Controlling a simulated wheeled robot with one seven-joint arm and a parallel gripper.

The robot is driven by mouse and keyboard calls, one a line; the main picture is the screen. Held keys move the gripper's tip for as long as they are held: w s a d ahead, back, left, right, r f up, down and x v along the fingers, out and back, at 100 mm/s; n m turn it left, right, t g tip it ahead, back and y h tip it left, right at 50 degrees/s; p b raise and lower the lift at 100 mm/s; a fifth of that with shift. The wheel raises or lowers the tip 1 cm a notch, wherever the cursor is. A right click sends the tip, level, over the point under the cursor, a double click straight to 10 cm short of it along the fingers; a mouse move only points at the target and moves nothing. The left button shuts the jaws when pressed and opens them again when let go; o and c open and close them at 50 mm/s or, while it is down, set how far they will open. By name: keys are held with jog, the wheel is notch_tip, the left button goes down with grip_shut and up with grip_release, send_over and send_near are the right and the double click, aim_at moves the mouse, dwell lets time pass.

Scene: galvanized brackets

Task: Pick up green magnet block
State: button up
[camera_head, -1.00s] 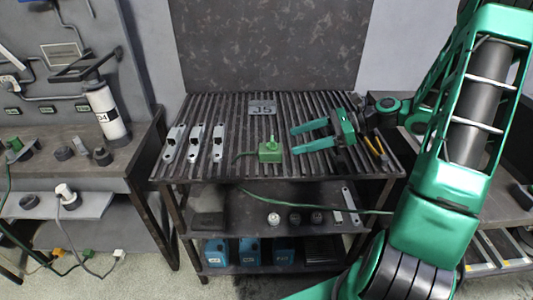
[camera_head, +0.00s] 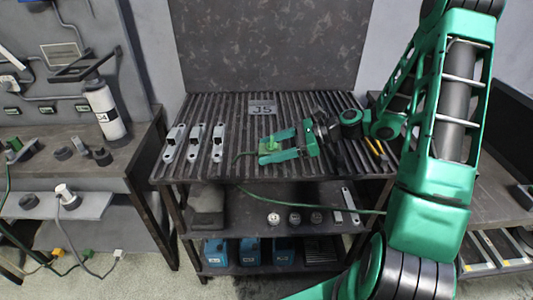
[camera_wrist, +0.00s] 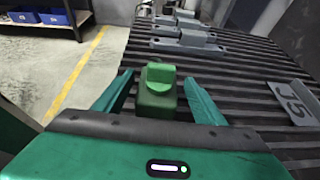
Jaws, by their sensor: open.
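The green magnet block (camera_head: 267,147) sits on the slatted top of the rack, with a cable trailing from its left side. In the wrist view the block (camera_wrist: 157,95) stands upright with a brighter green knob on top. My gripper (camera_head: 274,149) is open, its two green fingers reaching left on either side of the block. In the wrist view my gripper (camera_wrist: 158,90) shows one finger left and one right of the block, with gaps visible. The head view partly hides the block behind the fingers.
Several galvanized brackets (camera_head: 195,143) stand on the left part of the slatted top (camera_head: 235,120). A plate marked J5 (camera_head: 263,107) lies behind the block. Yellow-handled pliers (camera_head: 375,147) lie at the right. A green cable (camera_head: 310,207) hangs below the top.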

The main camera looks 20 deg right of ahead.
grip_shut()
